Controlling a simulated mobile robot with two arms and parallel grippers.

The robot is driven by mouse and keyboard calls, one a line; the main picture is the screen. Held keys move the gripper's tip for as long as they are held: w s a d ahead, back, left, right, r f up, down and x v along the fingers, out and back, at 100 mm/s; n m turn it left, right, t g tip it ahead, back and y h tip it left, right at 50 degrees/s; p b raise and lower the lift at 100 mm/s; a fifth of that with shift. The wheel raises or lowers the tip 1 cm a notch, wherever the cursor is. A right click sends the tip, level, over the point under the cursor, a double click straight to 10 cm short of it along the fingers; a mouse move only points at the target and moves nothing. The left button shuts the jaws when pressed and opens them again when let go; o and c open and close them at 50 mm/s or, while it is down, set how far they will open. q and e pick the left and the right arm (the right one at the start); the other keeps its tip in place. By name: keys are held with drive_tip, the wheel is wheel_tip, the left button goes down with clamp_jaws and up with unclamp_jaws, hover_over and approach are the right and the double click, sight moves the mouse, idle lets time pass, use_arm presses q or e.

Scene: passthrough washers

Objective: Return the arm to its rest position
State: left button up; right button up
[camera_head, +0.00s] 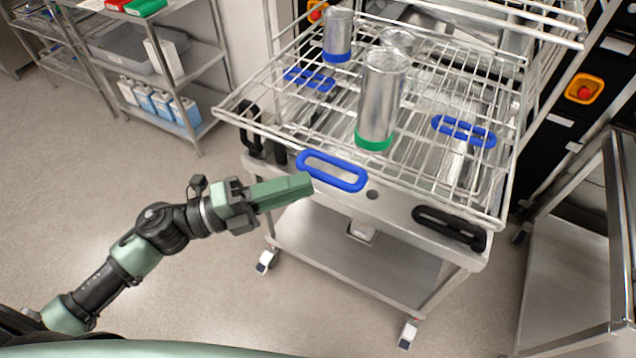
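My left arm comes in from the lower left in the head view. Its green gripper (300,188) is just in front of the cart's left front edge, near a blue oval handle (333,171). I see no object in it, and the fingers appear together as one green block, so a gap between them cannot be made out. My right arm and gripper are not in view.
A wheeled steel cart (345,265) carries a wire rack (300,121) with metal cylinders; one has a green base (378,100), another a blue base (338,35). Shelving (200,85) with bottles stands back left. A steel frame (570,270) stands right. Floor at left is clear.

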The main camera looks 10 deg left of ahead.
use_arm(q)
drive_tip(key=shift+v, duration=1.2)
